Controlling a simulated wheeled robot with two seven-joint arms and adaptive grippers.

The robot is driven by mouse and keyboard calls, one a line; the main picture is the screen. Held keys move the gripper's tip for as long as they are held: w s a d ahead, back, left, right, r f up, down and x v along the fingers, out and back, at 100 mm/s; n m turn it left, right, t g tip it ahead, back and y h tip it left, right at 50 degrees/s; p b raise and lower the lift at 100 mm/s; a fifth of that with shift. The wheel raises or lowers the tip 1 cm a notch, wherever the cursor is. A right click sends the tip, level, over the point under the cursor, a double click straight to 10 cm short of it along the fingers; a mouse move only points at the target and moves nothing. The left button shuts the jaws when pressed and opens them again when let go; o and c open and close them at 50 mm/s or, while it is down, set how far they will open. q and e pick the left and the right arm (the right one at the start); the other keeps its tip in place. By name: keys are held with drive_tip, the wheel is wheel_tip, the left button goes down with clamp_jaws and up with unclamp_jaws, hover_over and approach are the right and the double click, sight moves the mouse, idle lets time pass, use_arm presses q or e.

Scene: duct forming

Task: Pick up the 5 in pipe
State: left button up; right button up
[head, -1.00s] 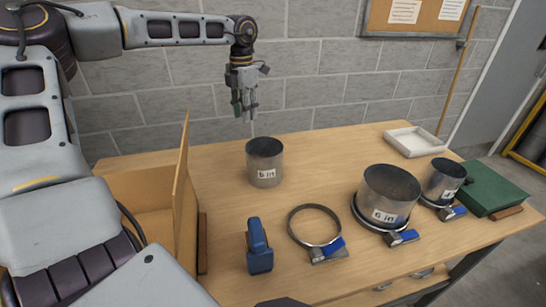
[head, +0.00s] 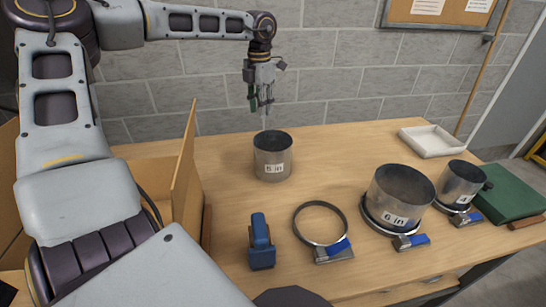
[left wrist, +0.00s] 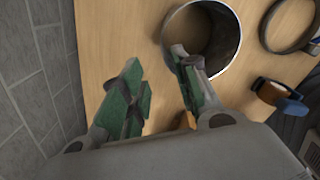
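The 5 in pipe (head: 272,158) is a grey metal cylinder with a white label, standing upright on the table left of the middle. My left gripper (head: 263,107) points down just above and behind its rim. In the left wrist view, the gripper (left wrist: 157,60) is open, its two green-padded fingers apart. One finger overlaps the near rim and opening of the pipe (left wrist: 232,55); the other is over bare table outside it. Nothing is between the fingers, and I cannot tell whether one touches the rim. My right gripper is not in view.
A clamp ring (head: 320,223) and a blue tool (head: 261,242) lie in front. The 6 in pipe (head: 400,192) and a smaller pipe (head: 459,182) stand at right, near a white tray (head: 433,141) and green case (head: 505,190). A cardboard box (head: 185,180) is at left.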

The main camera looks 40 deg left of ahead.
use_arm(q)
hover_over(262, 138)
wheel_tip(262, 138, down, 6)
drive_tip(key=f, duration=0.1)
drive_tip(key=shift+w+a+r, duration=0.25)
drive_tip(key=shift+w+a, duration=0.05)
drive_tip(key=shift+a, duration=0.05)
drive_tip(key=shift+f, duration=0.1)
drive_tip(key=f, duration=0.4)
drive_tip(key=shift+s+d, duration=0.35)
drive_tip(key=shift+f, duration=0.5)
drive_tip(key=shift+c, duration=0.3)
clamp_jaws()
